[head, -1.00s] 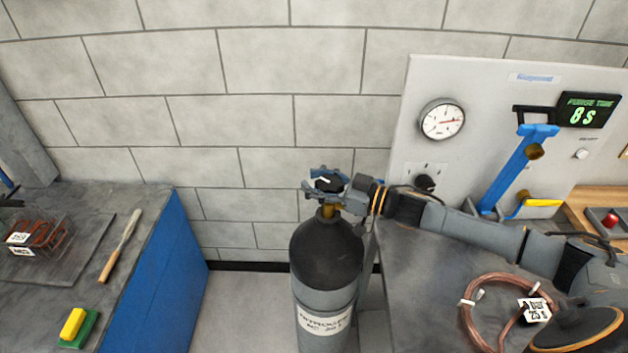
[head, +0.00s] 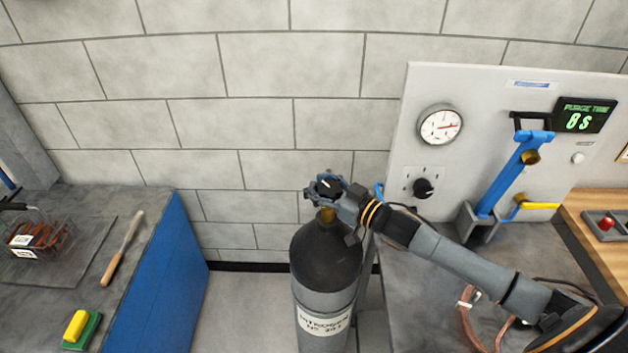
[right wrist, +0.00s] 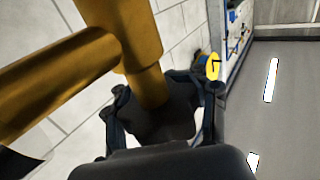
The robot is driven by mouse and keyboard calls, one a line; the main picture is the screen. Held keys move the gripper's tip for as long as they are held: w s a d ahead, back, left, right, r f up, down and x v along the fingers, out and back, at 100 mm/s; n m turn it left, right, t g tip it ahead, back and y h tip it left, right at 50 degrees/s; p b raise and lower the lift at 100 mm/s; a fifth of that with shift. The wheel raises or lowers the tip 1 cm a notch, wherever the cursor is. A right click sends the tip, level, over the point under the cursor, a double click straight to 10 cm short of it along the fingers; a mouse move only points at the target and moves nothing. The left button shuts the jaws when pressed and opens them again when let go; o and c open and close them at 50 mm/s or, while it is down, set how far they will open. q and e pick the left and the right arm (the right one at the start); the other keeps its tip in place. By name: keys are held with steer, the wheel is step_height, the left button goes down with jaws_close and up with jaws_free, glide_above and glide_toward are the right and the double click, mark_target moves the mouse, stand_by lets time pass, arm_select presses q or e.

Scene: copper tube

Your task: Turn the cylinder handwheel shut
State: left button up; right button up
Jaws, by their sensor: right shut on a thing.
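The dark grey gas cylinder (head: 325,262), with a white nitrogen label, stands upright between the two benches. Its handwheel (head: 323,186) is a dark, lobed knob on a brass valve at the top. My right gripper (head: 336,192) is at the handwheel, reaching it from the right, and is shut on it. The gripper hides part of the wheel and valve. In the right wrist view the brass valve (right wrist: 140,60) runs into the dark wheel (right wrist: 160,122), with dark fingers on both sides. My left gripper is not in view.
A copper coil (head: 478,325) lies below my right arm. The left bench holds a wire basket (head: 38,238), a brush (head: 122,248) and a sponge (head: 80,330).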

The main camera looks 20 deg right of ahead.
steer(key=m+h+p, duration=0.1)
steer(key=m+h, duration=0.1)
steer(key=d+m+t+h, duration=0.1)
steer(key=m+h, duration=0.1)
steer(key=h, duration=0.1)
steer(key=shift+w+t+h+p, duration=0.1)
steer(key=shift+t+h+p, duration=0.2)
steer(key=shift+p, duration=0.05)
steer(key=m+h, duration=0.1)
steer(key=h, duration=0.1)
steer(key=shift+d+m+h, duration=0.35)
steer(key=shift+m+h, duration=0.05)
steer(key=shift+d+m+h, duration=0.25)
steer(key=shift+m+h, duration=0.45)
steer(key=shift+h, duration=0.6)
steer(key=shift+d+h, duration=0.15)
steer(key=shift+h, duration=0.15)
steer(key=shift+r, duration=0.1)
steer(key=o, duration=1.2)
steer(key=shift+o, duration=0.2)
steer(key=v, duration=0.7)
steer(key=shift+s, duration=0.25)
